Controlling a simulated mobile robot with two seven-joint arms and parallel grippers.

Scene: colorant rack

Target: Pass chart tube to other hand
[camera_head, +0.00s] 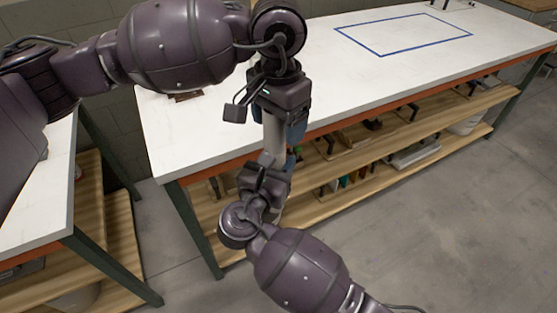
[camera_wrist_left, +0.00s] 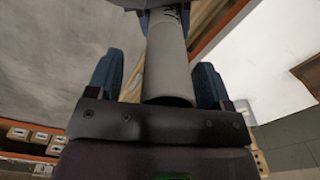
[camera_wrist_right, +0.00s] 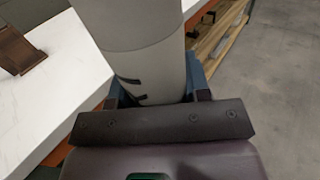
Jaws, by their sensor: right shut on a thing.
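My left gripper (camera_head: 284,130) is at the upper part. In the left wrist view the tube (camera_wrist_left: 168,65) lies between the widely spaced blue fingers (camera_wrist_left: 158,80), with a gap beside the left finger. The left gripper is open around the tube. The grippers hide parts of the tube.
A white table (camera_head: 310,80) with a blue taped rectangle (camera_head: 400,36) stands behind the arms. Wooden shelves below hold several items. A brown object lies on the tabletop in the right wrist view (camera_wrist_right: 17,50). Another white table (camera_head: 50,205) is at left; open floor lies right.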

